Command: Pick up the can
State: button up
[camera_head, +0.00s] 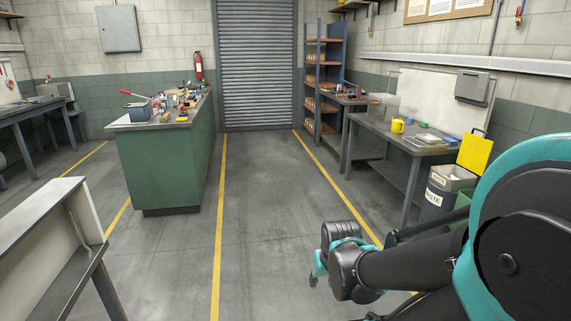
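A small yellow can-like vessel (398,126) stands upright on the grey workbench (375,130) along the right wall. It is small in view, and I cannot tell its exact type. My gripper (316,275) hangs low over the floor aisle at the lower middle, well in front of the workbench and apart from the yellow vessel. It is partly hidden by my wrist, so its finger opening does not show clearly. I see nothing held in it.
A green island bench (170,170) with several tools stands at left. A grey-white bench (50,225) is at near left. Shelving (320,80) is behind. The middle aisle floor (265,200) is clear.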

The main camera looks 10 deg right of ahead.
aim_at(398, 125)
jog(key=i+z, duration=0.2)
jog(key=i, duration=0.45)
jog(key=i+z, duration=0.25)
jog(key=i, duration=0.35)
jog(key=i+j+z, duration=0.2)
jog(key=i, duration=0.45)
jog(key=i+z, duration=0.2)
jog(key=i, duration=0.8)
jog(key=i+j+z, duration=0.15)
jog(key=i, duration=0.85)
